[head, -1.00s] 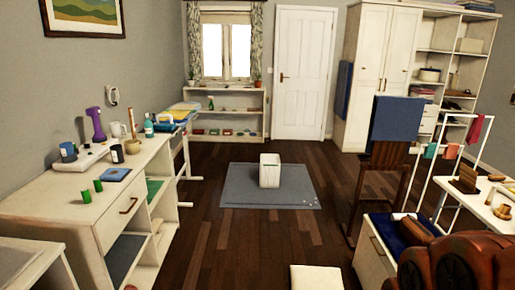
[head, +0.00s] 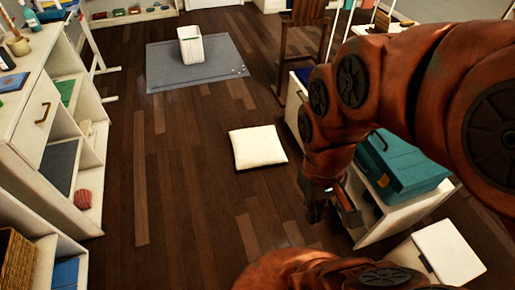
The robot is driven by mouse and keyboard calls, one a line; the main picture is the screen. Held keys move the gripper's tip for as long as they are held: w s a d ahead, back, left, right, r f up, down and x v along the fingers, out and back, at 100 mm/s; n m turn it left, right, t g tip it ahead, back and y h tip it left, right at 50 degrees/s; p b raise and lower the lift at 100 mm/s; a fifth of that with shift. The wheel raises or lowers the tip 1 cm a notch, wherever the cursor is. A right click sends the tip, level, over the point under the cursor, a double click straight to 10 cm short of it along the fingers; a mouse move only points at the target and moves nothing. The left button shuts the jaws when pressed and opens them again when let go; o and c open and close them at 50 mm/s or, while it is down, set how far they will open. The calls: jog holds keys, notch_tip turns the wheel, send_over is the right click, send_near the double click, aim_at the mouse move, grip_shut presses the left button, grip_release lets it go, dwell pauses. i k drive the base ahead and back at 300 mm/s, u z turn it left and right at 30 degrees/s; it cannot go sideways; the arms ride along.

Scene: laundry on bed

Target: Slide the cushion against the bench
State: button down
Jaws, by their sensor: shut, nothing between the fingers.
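A flat white square cushion (head: 257,147) lies on the dark wooden floor near the middle of the head view. To its right is a low white bench (head: 385,226), partly hidden by my arm. A gap of bare floor shows between the cushion and the bench. My gripper (head: 332,212) points down beside the bench's near end, to the right of and nearer than the cushion. It is shut and empty and does not touch the cushion.
A teal box (head: 402,165) sits on the bench. A white box (head: 450,252) is at the lower right. A grey mat (head: 185,79) with a white bin (head: 190,44) lies farther back. White shelving (head: 70,150) lines the left. The floor left of the cushion is clear.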

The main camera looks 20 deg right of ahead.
aim_at(261, 146)
jog(key=u, duration=0.3)
jog(key=i, duration=1.6)
jog(key=u, duration=0.55)
jog(key=i, duration=1.3)
jog(key=u, duration=0.1)
